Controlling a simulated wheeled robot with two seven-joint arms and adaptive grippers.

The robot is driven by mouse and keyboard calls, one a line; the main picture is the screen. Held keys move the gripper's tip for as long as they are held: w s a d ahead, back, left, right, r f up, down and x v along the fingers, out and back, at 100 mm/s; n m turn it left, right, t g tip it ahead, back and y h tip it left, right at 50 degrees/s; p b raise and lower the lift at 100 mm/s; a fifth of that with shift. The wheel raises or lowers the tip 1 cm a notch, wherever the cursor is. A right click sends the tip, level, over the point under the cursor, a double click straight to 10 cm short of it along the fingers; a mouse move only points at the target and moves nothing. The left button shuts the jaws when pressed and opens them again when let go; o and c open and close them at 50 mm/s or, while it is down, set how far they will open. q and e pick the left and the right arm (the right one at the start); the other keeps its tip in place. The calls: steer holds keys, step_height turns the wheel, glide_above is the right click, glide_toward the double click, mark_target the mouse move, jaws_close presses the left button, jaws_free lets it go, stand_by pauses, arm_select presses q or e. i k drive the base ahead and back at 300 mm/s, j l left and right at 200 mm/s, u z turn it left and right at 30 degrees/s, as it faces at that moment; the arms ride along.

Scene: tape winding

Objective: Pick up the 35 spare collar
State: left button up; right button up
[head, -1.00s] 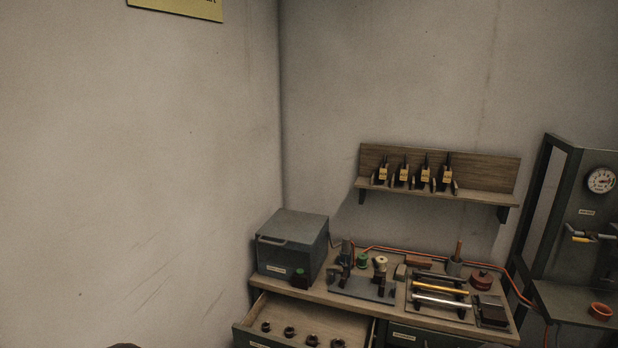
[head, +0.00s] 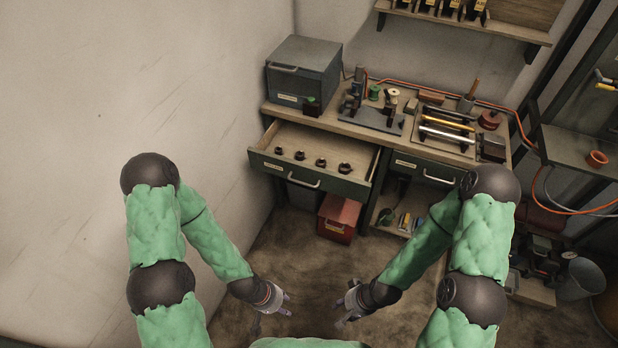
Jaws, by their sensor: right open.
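Several small dark collars sit in a row in the open wooden drawer (head: 330,143) of the bench. From left to right they include a first collar (head: 279,151), a second (head: 299,156), a third (head: 321,162) and a slightly larger one (head: 345,168) at the right end. No size marks are readable, so I cannot tell which is the 35. My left gripper (head: 284,304) hangs low over the floor, well below the drawer; its jaws are too small to judge. My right gripper (head: 344,313) is open and empty, also low and apart from the drawer.
The workbench (head: 350,130) carries a grey metal box (head: 304,70), a fixture plate and a rack with rods. A red box (head: 338,216) stands under the drawer. A wall is close at left. The floor between my arms and the drawer is clear.

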mark_target(344, 168)
steer(key=z, duration=1.9)
steer(key=i+j, duration=0.55)
steer(key=j, duration=0.15)
steer(key=i+j+u, duration=0.1)
steer(key=u, duration=0.4)
steer(key=i+j+u, duration=0.1)
steer(key=u, duration=0.4)
steer(key=i+u, duration=0.1)
steer(key=u, duration=1.15)
